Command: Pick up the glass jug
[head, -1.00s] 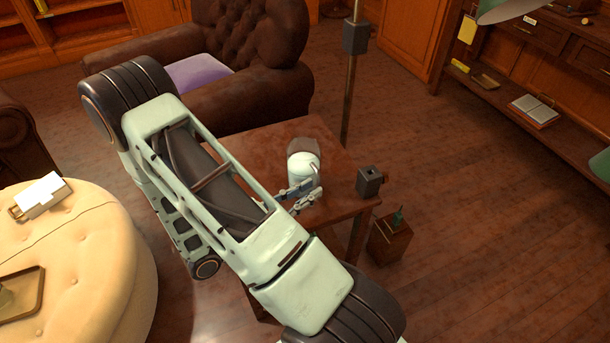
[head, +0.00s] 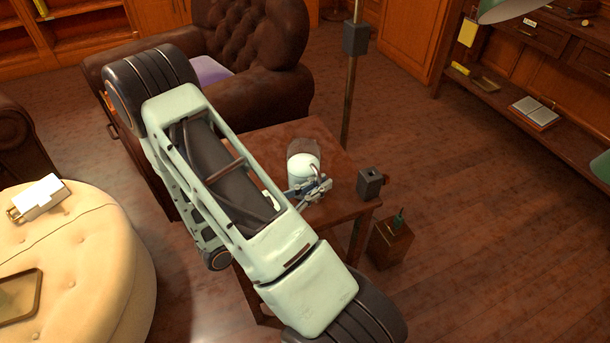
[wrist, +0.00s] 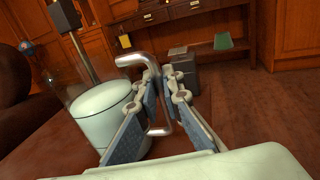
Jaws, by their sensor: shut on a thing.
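The glass jug (head: 304,165) is clear at the top with a pale white lower part, upright at the small wooden table (head: 340,208). In the wrist view the jug (wrist: 103,112) is at the left, with its shiny bent handle (wrist: 132,60) reaching right. My gripper (head: 314,188) is at the jug's near right side. In the wrist view its two fingers (wrist: 162,82) are shut on the handle, one on each side of it. I cannot tell whether the jug's base touches the table; it is partly hidden.
A dark box (head: 370,183) stands on the table's right corner, close to the jug. A metal pole (head: 350,90) rises behind the table. A brown leather armchair (head: 245,55) is behind left, a cream ottoman (head: 85,250) at left. A wooden box (head: 390,243) is on the floor. Floor at right is clear.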

